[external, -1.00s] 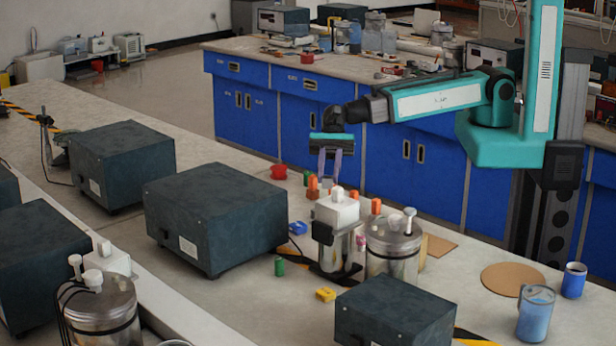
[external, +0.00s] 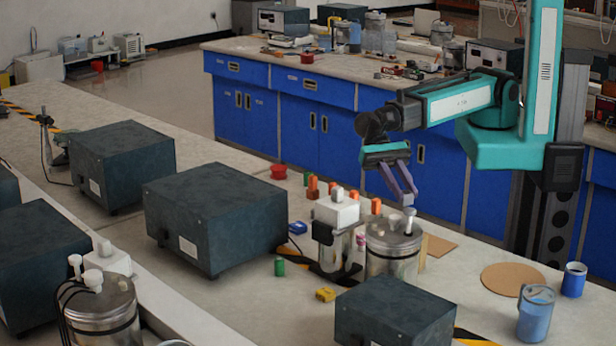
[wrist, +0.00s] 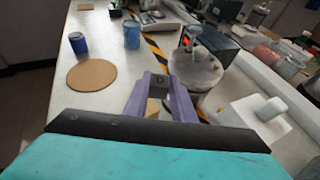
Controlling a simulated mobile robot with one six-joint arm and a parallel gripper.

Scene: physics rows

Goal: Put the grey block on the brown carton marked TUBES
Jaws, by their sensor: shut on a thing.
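My gripper (external: 404,198) is above the steel vessel in the external view, fingers pointing down to the right. In the wrist view its two purple fingers (wrist: 163,84) are shut on a dark grey block (wrist: 158,81) with a letter D on it. I cannot make out the block in the external view. A tan-brown piece (wrist: 152,108) shows between the fingers, below the block in the picture. In the external view a flat brown piece (external: 440,246) lies right of the vessel, partly hidden by it. I cannot read TUBES on either, so I cannot tell which is the carton.
The lidded steel vessel (external: 393,252) and the white-topped device (external: 336,218) stand close by. A round cork mat (external: 512,279), a blue cup (external: 573,280) and a blue-filled beaker (external: 535,313) are to the right. Dark instrument boxes (external: 215,220) fill the left.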

